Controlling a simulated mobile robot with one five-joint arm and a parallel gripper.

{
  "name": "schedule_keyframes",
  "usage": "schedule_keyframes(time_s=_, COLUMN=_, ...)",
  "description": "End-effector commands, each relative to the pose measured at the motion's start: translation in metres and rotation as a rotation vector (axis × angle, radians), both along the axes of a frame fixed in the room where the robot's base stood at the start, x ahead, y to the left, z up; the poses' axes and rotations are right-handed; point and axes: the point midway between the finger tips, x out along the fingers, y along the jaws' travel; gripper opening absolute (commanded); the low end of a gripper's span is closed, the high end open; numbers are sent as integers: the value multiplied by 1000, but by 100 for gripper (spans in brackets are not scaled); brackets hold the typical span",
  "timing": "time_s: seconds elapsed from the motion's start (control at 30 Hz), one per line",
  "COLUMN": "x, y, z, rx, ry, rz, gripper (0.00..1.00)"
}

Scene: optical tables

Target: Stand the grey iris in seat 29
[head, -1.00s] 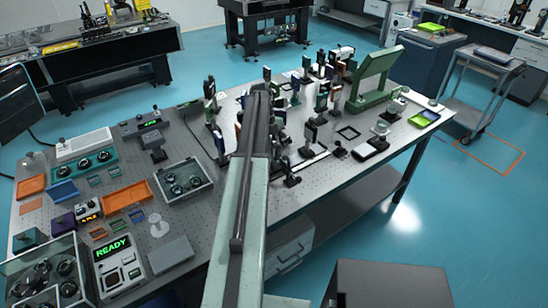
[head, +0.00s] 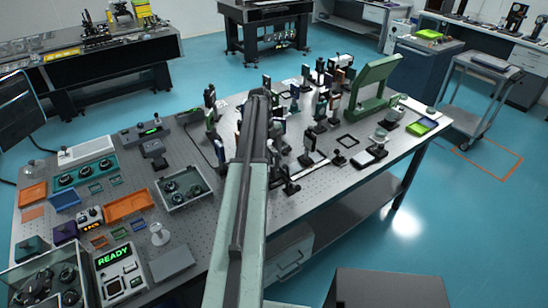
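The optical table (head: 330,190) carries a dense group of small post-mounted optics (head: 320,105) at its middle and far part. I cannot tell which of them, if any, is the grey iris. No seat number is readable, so seat 29 cannot be picked out. My arm (head: 240,200) reaches from the bottom of the head view up over the table, among the mounts. My gripper does not show; the arm's far end hides that spot and part of the optics behind it.
A large green frame (head: 377,88) stands at the table's far right. Orange trays (head: 128,205), a glass-sided box (head: 186,187) and a READY unit (head: 118,275) occupy the left part. A trolley (head: 480,90) stands beyond on open blue floor.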

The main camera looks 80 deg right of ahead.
Motion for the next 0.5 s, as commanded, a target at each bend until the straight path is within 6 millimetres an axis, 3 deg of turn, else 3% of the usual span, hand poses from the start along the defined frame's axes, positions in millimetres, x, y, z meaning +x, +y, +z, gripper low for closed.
schedule_keyframes(time_s=0.03, x=3, y=-4, z=19, rx=0, ry=0, rz=1, gripper=40)
schedule_keyframes(time_s=0.3, x=20, y=-22, z=79, rx=0, ry=0, rz=1, gripper=40)
schedule_keyframes(time_s=0.5, x=27, y=-29, z=95, rx=0, ry=0, rz=1, gripper=40)
